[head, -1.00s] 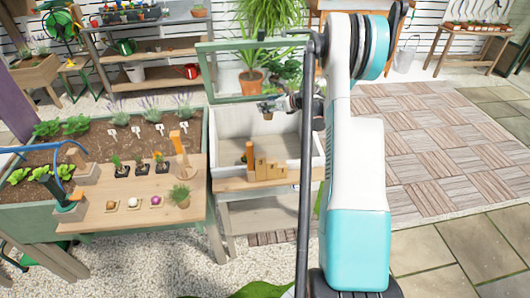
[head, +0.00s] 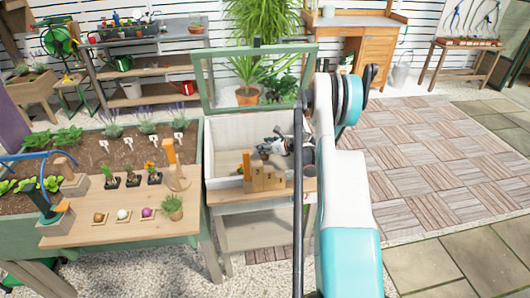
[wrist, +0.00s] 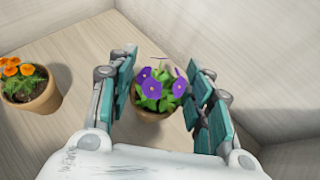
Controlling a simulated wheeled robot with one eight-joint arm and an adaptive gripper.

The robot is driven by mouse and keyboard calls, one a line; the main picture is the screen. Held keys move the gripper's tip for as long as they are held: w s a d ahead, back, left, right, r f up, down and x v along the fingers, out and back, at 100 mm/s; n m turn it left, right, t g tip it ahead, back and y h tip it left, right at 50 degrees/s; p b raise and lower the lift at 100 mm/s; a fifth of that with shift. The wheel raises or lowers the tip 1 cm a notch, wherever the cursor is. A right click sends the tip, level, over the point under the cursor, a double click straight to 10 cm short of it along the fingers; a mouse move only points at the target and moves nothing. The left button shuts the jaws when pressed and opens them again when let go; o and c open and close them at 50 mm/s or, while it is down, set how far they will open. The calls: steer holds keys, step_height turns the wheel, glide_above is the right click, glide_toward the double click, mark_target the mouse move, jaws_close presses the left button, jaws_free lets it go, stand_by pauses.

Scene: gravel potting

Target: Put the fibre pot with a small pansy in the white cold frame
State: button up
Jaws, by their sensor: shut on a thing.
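The fibre pot with a small purple pansy (wrist: 150,115) is between the teal-padded fingers of my gripper (wrist: 160,108) in the wrist view. My gripper is shut on this pot, with the flowers and leaves showing above the rim. In the head view my gripper (head: 268,150) is down inside the white cold frame (head: 223,133), and the pot is hard to make out there. Pale wooden boards lie below the pot. I cannot tell whether its base touches them.
A pot with orange flowers (wrist: 30,88) stands left of my gripper inside the frame. Stepped wooden blocks (head: 266,180) stand at its front edge. The green-edged lid (head: 208,85) is raised behind. A wooden table (head: 115,225) with several small plants is to the left.

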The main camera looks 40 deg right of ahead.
steer(key=shift+f, duration=1.05)
steer(key=shift+f, duration=0.15)
steer(key=o, duration=1.1)
steer(key=shift+s+r, duration=0.2)
steer(key=shift+r, duration=0.1)
steer(key=p+v, duration=0.4)
steer(key=v, duration=0.7)
steer(key=shift+s, duration=0.25)
steer(key=shift+d+r, duration=0.1)
steer(key=shift+d, duration=0.05)
